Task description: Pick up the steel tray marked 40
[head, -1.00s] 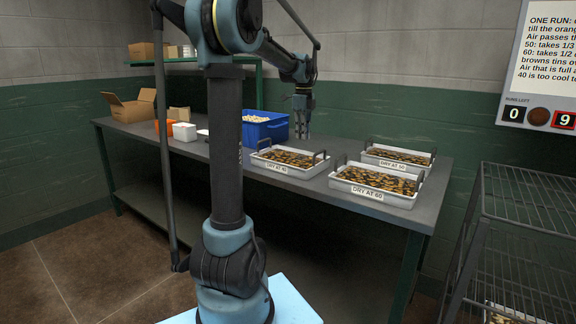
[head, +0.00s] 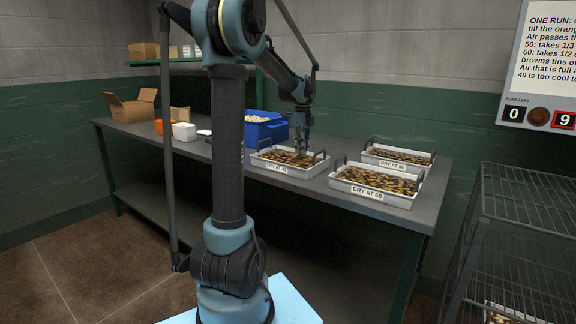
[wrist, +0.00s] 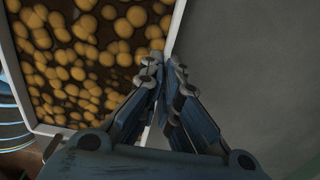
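The steel tray marked 40 (head: 283,170) stands on the table, left of two similar trays. It is full of round brown pieces and has a dark upright handle at each end. In the head view my gripper (head: 302,152) points down over its far side, low near the contents. In the wrist view the tray's pale rim (wrist: 176,22) runs under my gripper (wrist: 165,68), with the contents to the left and bare tabletop to the right. The fingertips are close together with a narrow gap and hold nothing visible. Whether they touch the rim I cannot tell.
The tray marked 60 (head: 367,195) is close on the right, and the tray marked 50 (head: 408,165) is behind it. A blue bin (head: 262,128) and small containers (head: 184,132) stand to the left. A wire rack (head: 520,235) stands right of the table (head: 225,168).

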